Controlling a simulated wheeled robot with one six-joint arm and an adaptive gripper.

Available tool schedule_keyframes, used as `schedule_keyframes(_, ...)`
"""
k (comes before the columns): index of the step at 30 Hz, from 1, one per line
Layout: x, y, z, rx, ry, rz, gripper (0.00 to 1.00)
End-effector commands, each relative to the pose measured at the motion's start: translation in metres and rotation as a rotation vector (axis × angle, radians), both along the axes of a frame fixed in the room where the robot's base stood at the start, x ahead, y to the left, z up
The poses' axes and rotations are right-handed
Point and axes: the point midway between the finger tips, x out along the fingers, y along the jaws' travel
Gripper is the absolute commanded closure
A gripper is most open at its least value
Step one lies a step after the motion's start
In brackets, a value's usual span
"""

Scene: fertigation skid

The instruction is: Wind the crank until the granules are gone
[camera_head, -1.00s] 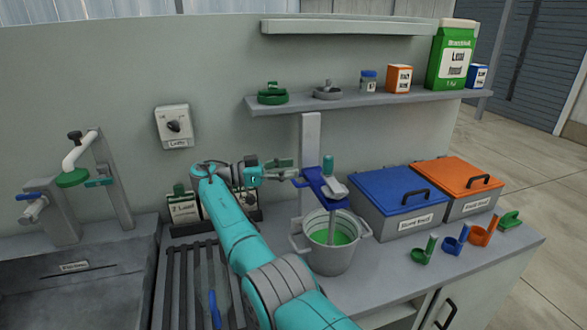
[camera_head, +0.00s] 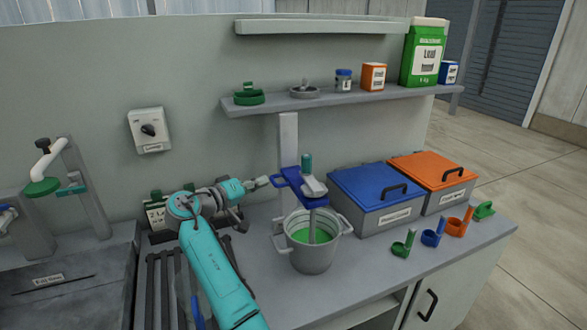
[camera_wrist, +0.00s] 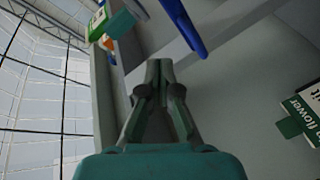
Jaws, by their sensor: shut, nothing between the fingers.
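The crank is a blue arm (camera_head: 290,178) with an upright teal knob (camera_head: 306,162) on top. It sits on a stirring shaft above a grey bucket (camera_head: 312,257). Green contents (camera_head: 300,237) show in the bucket; I cannot tell whether granules remain in them. My gripper (camera_head: 267,181) is just left of the crank, fingers shut and empty. The fingertips look close to the blue arm; contact is unclear. In the wrist view the shut fingers (camera_wrist: 160,68) point up the picture, with a blue bar (camera_wrist: 185,25) beyond and a teal piece (camera_wrist: 120,22) at upper left.
Blue-lidded (camera_head: 372,185) and orange-lidded (camera_head: 432,168) bins stand right of the bucket. Small coloured scoops (camera_head: 433,233) line the counter's right side. A shelf (camera_head: 330,97) hangs above. A slatted rack (camera_head: 170,290) lies beneath my arm.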

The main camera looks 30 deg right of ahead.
Motion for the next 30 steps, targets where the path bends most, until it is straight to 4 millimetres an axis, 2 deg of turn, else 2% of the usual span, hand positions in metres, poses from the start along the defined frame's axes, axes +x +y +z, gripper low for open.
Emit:
schedule_keyframes(9,-0.042,0.018,0.016,-0.206,0.378,0.253,1.00)
schedule_keyframes(16,-0.061,0.025,0.027,-0.317,0.507,0.323,1.00)
schedule_keyframes(23,-0.055,0.012,0.029,-0.331,0.525,0.327,1.00)
schedule_keyframes(30,-0.033,-0.024,0.029,-0.329,0.525,0.326,1.00)
